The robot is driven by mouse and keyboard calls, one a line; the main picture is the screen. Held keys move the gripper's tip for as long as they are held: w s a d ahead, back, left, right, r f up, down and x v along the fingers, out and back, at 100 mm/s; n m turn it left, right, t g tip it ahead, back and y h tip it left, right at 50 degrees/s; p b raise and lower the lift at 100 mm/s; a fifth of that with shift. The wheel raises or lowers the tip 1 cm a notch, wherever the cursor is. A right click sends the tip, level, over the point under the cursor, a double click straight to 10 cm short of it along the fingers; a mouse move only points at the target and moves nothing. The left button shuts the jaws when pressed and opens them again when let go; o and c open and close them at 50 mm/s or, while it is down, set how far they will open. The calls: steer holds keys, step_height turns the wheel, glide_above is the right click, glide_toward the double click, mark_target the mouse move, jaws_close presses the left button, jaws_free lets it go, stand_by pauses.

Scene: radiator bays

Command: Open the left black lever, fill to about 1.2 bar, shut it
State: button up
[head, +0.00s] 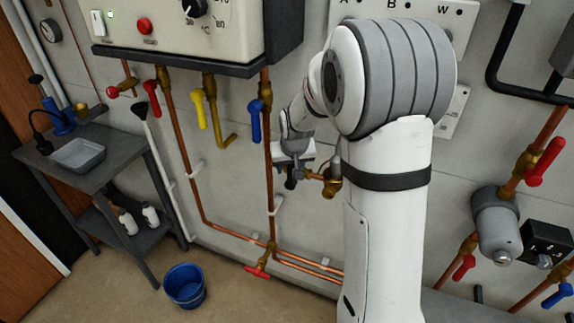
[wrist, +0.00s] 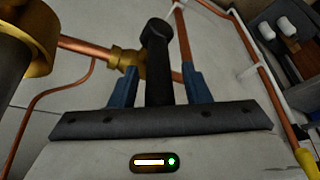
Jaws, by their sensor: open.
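The black lever (wrist: 157,60) sits on a brass valve (wrist: 125,58) on a copper pipe in the wrist view. My gripper (wrist: 160,85) is open, with one blue finger on each side of the lever and a visible gap to each. The lever stands roughly upright in that picture, between the fingers. In the head view my gripper (head: 292,170) is at the pipework left of my arm, and it hides the lever there.
A boiler (head: 180,30) hangs above with red, yellow and blue (head: 255,120) levers below it. A grey bench (head: 85,150) holds a tray. A blue bucket (head: 184,285) stands on the floor. A large brass fitting (wrist: 30,40) is close at left in the wrist view.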

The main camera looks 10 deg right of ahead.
steer(key=shift+w+f, duration=0.15)
steer(key=shift+f, duration=0.15)
steer(key=shift+c, duration=0.5)
jaws_close()
